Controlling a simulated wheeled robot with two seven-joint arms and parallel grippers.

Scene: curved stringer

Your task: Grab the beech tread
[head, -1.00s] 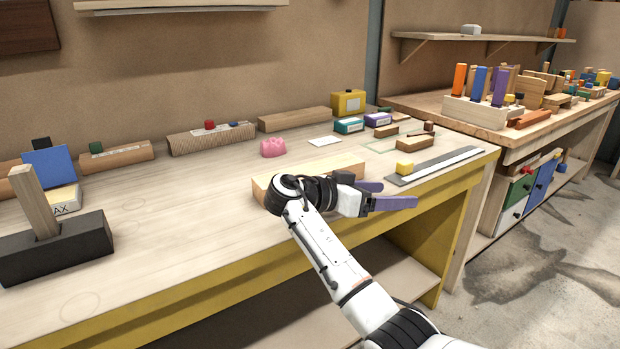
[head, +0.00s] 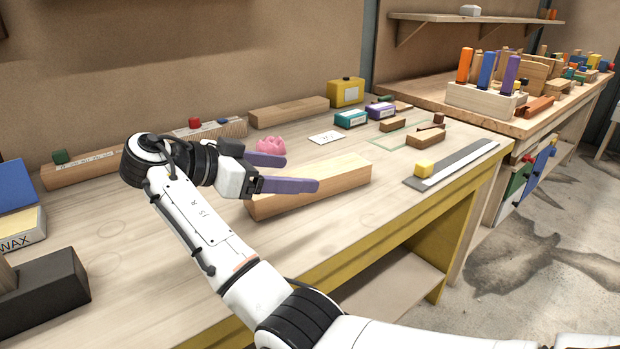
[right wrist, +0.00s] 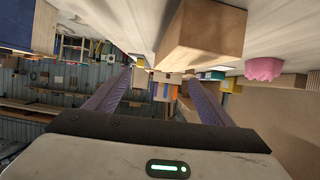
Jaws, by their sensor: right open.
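A long pale wooden block (head: 325,184) lies on the near workbench; I cannot tell whether it is the beech tread. Smaller wooden pieces, a plain block (head: 392,124) and a lighter one (head: 428,135), lie farther right by a green outline. My right gripper (head: 300,173) is open and empty, its purple fingers pointing right above the long block's left end, which they partly hide. In the right wrist view a large wooden block (right wrist: 205,38) shows close beyond the open fingers (right wrist: 155,85), with nothing between them. My left gripper is not in view.
A pink object (head: 271,145) sits behind my fingers. A grey strip (head: 455,165) with a yellow block (head: 424,169) lies near the right edge. A black block (head: 45,283) and wax box (head: 22,230) stand at left. The front middle of the bench is clear.

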